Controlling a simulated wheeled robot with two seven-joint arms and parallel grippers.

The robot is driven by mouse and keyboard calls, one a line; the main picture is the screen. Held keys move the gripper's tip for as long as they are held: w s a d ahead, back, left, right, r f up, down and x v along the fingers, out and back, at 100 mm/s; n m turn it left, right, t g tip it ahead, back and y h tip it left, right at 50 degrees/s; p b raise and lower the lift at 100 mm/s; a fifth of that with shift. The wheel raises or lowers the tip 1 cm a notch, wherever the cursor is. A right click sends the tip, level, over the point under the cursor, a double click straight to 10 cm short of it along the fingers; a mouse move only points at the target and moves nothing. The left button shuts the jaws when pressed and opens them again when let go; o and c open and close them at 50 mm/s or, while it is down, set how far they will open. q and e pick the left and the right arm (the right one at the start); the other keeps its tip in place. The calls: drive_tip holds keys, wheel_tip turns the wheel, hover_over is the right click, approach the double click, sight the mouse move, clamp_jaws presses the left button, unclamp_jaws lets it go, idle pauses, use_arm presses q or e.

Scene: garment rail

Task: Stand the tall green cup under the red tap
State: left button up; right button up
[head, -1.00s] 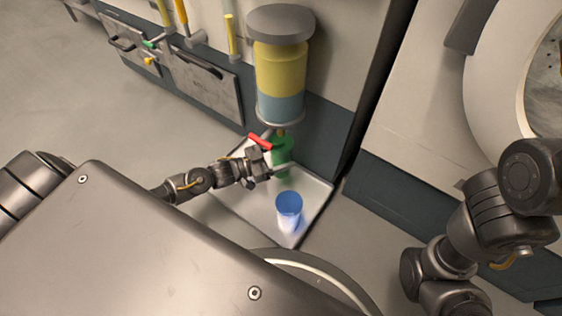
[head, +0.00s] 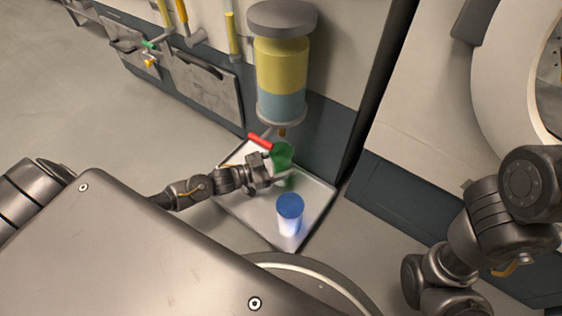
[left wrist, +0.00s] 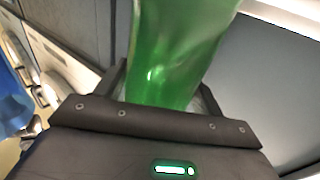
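The tall green cup (head: 281,153) is upright over the grey tray, just below and in front of the dispenser's spout (head: 282,132). The tap's red lever (head: 260,141) sticks out to the left, close above the cup. My left gripper (head: 278,178) is shut on the green cup; the fingers hide part of its lower side. In the left wrist view the green cup (left wrist: 175,55) fills the space between the fingers. I cannot tell whether its base touches the tray. My right gripper is not in view; only my right arm shows.
The dispenser tank (head: 281,75) with yellow and blue bands hangs on the wall. A blue-topped white cup (head: 290,212) stands on the front of the tray (head: 318,196). Yellow-handled fittings (head: 232,35) and drawers (head: 207,83) are on the wall to the left.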

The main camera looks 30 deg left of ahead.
use_arm(q)
drive_tip(key=o, duration=0.3)
drive_tip(key=shift+f, duration=0.5)
drive_tip(key=shift+o, duration=0.2)
drive_tip(key=shift+d+r, duration=0.1)
drive_tip(key=shift+r, duration=0.25)
drive_tip(key=p+v, duration=0.4)
drive_tip(key=v, duration=0.3)
drive_tip(key=shift+s+a+r, duration=0.15)
drive_tip(key=shift+a+r, duration=0.15)
drive_tip(key=shift+r+p, duration=0.1)
drive_tip(key=shift+p, duration=0.2)
